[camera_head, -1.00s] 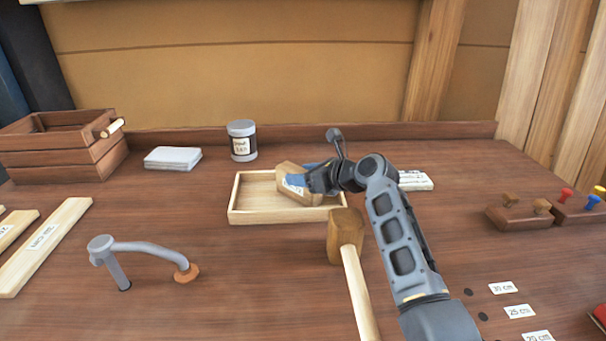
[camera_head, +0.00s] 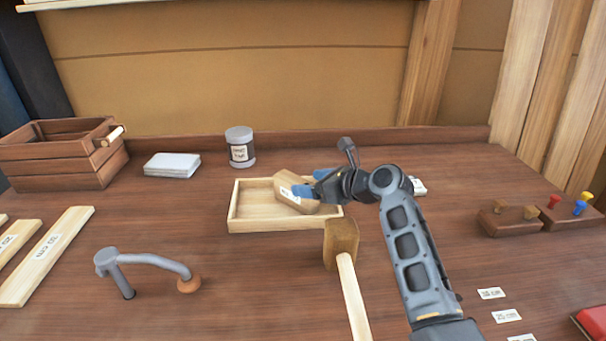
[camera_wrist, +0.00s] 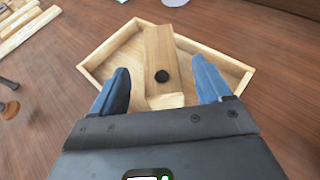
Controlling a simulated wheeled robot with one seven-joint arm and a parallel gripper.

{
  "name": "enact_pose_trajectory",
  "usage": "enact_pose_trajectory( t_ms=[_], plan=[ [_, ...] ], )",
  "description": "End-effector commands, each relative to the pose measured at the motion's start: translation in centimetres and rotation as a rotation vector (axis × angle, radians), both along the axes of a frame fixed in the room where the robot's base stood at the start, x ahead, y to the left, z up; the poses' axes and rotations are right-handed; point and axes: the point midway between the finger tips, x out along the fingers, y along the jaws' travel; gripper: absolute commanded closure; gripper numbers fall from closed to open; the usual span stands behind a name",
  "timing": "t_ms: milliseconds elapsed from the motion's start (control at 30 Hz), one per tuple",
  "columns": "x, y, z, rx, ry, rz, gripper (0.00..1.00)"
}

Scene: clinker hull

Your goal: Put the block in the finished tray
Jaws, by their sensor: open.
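The block (camera_head: 294,186) is light wood with a small white label on one side. It also shows in the wrist view (camera_wrist: 159,52), with a dark round spot on it. It is in the right part of the shallow wooden tray (camera_head: 236,222), tilted in the head view. The tray's rim shows around it in the wrist view (camera_wrist: 97,60). My gripper (camera_head: 309,183) is open over the tray. In the wrist view its blue fingers (camera_wrist: 160,85) stand on either side of the block with gaps showing. The tray's own label, if any, is hidden.
A mallet (camera_head: 341,245) lies just in front of the tray. A grey bent holdfast (camera_head: 150,259) stands front left. A jar (camera_head: 240,147), white cloths (camera_head: 172,165) and a wooden crate (camera_head: 60,160) are behind and left.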

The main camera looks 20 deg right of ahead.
Motion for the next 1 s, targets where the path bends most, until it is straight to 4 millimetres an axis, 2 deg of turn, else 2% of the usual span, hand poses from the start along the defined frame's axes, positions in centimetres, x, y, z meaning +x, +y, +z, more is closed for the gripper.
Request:
enact_pose_trajectory(
  t_ms=[67, 200, 400, 1000],
  plan=[
    [-1.6, -0.9, 1.0, -0.001, 0.0, -0.004, 0.22],
    [-3.8, -2.0, 1.6, 0.0, 0.0, -0.003, 0.22],
    [-5.7, -3.0, 2.5, -0.001, 0.0, -0.002, 0.22],
    [-6.2, -3.3, 2.8, 0.0, 0.0, -0.001, 0.22]
  ],
)
